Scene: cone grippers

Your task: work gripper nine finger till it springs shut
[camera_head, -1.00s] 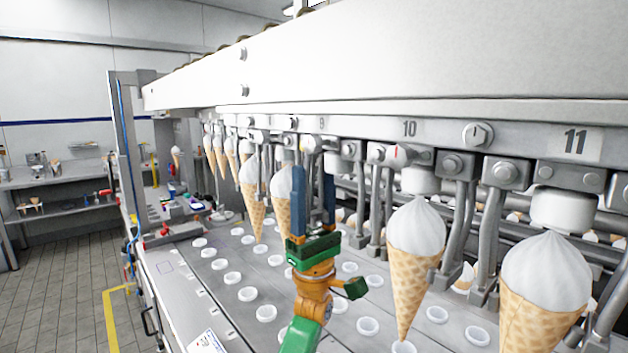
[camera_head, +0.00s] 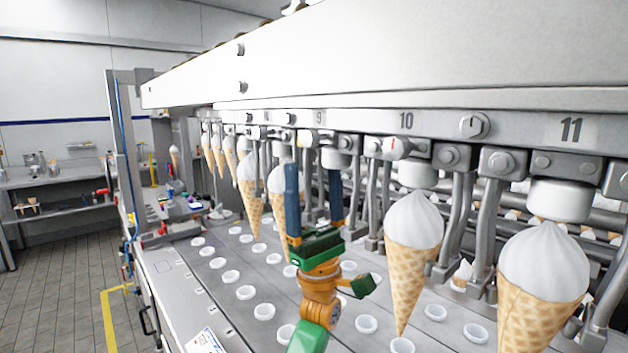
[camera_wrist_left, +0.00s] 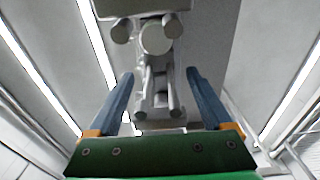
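Cone gripper nine (camera_head: 335,158) hangs from the rail under the label 9 (camera_head: 319,117), with a pale round cap and metal fingers; no cone shows in it. My left gripper (camera_head: 313,172) points up just below and in front of it, blue fingers spread and empty. In the left wrist view, the metal fingers of cone gripper nine (camera_wrist_left: 160,92) appear between my open fingers (camera_wrist_left: 160,73), with room on both sides. I cannot tell the depth gap. Part of cone gripper nine is hidden behind my fingers. My right gripper is not in view.
Ice cream cones hang at station 10 (camera_head: 411,245) and station 11 (camera_head: 543,265) to the right. Another cone (camera_head: 279,198) hangs just left, partly behind my finger. The metal deck (camera_head: 195,300) below has rows of white round cups. The thick white beam (camera_head: 400,55) runs overhead.

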